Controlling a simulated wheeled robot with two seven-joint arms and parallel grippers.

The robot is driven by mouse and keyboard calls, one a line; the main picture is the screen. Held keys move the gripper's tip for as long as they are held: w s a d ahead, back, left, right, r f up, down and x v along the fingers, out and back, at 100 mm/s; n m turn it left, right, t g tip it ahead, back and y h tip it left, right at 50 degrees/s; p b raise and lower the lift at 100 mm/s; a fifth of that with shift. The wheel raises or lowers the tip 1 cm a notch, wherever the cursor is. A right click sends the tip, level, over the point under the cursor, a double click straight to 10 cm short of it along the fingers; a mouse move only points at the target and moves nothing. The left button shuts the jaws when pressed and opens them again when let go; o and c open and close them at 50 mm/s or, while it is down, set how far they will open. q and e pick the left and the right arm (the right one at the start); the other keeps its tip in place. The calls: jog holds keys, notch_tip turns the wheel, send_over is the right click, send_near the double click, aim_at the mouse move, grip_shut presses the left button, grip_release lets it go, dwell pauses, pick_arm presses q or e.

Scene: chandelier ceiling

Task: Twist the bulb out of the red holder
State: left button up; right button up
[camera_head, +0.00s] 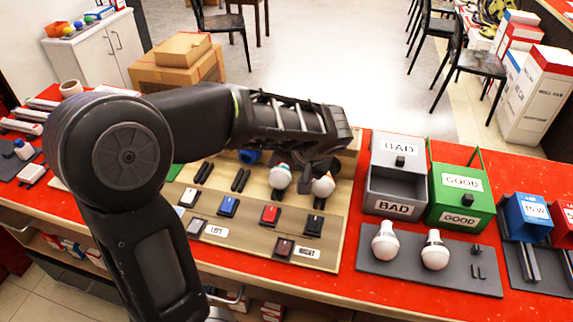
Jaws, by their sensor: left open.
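My left arm comes in from the left, and its gripper (318,172) is open above the wooden test board (225,253). A white bulb (323,187) is just below the gripper, partly covered by it. A second white bulb (280,178) is to its left, under my forearm. I cannot tell whether the fingers touch either bulb. The red holder cannot be made out; my arm covers the back of the board. A blue round part (249,156) shows there, partly hidden. A red switch (270,215) sits on the board's front. My right gripper is not in view.
Right of the board stand a grey BAD box (376,200) and a green GOOD box (433,212). Two white bulbs (385,241) (435,250) stand on a dark mat (400,274) in front. Blue (527,216) and red bins are at far right.

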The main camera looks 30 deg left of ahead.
aim_at(279, 174)
pick_arm(q)
jog(key=shift+x, duration=3.9)
jog(key=shift+c, duration=0.4)
jog(key=c, duration=1.2)
jog(key=shift+a+h, duration=0.1)
jog(key=shift+h, duration=0.8)
jog(key=shift+s+n+t+h+p, duration=0.1)
jog(key=shift+n+t+h+p, duration=0.35)
jog(key=shift+h+p, duration=0.35)
